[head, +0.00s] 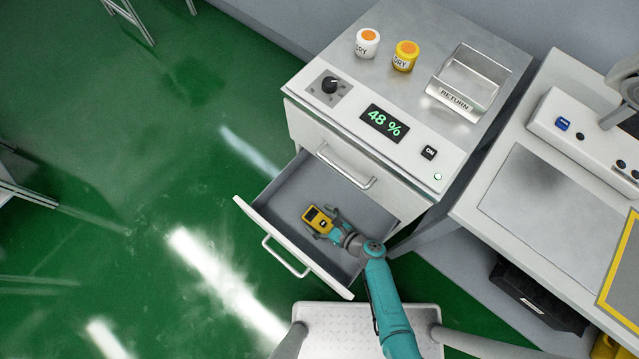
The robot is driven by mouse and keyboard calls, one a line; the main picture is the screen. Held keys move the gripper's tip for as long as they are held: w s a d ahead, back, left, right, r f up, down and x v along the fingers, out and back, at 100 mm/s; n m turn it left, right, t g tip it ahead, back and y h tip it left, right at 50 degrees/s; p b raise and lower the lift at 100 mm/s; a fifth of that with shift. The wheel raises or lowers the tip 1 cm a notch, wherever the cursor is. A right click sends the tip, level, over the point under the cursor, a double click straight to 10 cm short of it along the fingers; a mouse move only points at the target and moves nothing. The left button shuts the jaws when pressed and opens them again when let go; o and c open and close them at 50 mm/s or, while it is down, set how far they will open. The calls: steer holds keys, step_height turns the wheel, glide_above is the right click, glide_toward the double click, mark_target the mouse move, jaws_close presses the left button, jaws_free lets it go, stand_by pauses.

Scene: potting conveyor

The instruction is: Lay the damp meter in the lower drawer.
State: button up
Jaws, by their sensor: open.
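The damp meter (318,219), a small yellow box with a dark face, is inside the pulled-out lower drawer (285,199) of the white cabinet. My gripper (325,221) is inside the drawer too, with its open fingers on either side of the meter. I cannot tell whether the meter rests fully on the drawer floor or whether a finger touches it. The upper drawer, with its handle (345,168), is shut.
On the cabinet top stand a white jar (367,44), a yellow jar (404,57) and a metal RETURN tray (468,84). The panel display (384,123) reads 48 %. A bench (555,205) stands to the right.

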steer(key=shift+s+d+f, duration=0.1)
steer(key=shift+s+f, duration=0.45)
steer(key=shift+s, duration=0.1)
steer(key=shift+r, duration=0.5)
steer(key=shift+w+r+v, duration=0.15)
steer(key=shift+v, duration=1.65)
steer(key=shift+w+r+v, duration=0.1)
steer(key=shift+r+v, duration=0.05)
steer(key=shift+v, duration=1.65)
